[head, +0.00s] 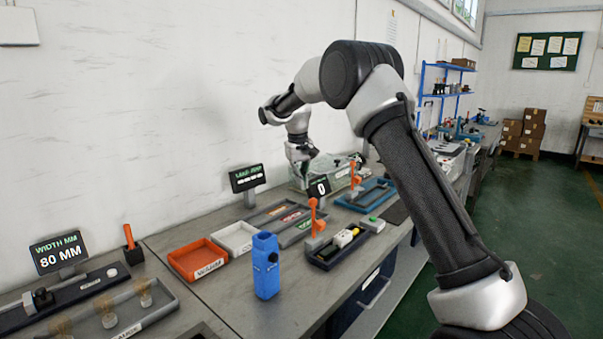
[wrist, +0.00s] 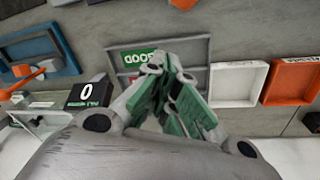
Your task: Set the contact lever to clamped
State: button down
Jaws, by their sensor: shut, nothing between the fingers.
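An orange upright lever (head: 313,215) stands on a grey block at the dark tray holding a yellow and white part. A second orange lever (head: 355,173) stands farther back at the blue tray. I cannot tell which one is the contact lever, or whether either is clamped. In the wrist view one orange lever (wrist: 30,73) shows at the left by the blue tray, and an orange piece (wrist: 184,3) is cut off at the top edge. My gripper (head: 303,166) is above the back of the bench, apart from both levers. Its green-padded fingers (wrist: 164,80) are shut and empty.
A display reading 0 (head: 319,187) stands between the levers. A clear-sided box (head: 325,172) sits behind it. An orange bin (head: 197,259), a white bin (head: 235,238) and a blue holder (head: 265,265) stand to the left.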

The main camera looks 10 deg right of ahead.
jog(key=s+f, duration=0.1)
jog(key=s+d+f, duration=0.1)
jog(key=s+f, duration=0.1)
jog(key=shift+s+f, duration=0.2)
jog(key=shift+d, duration=0.1)
dwell(0.5)
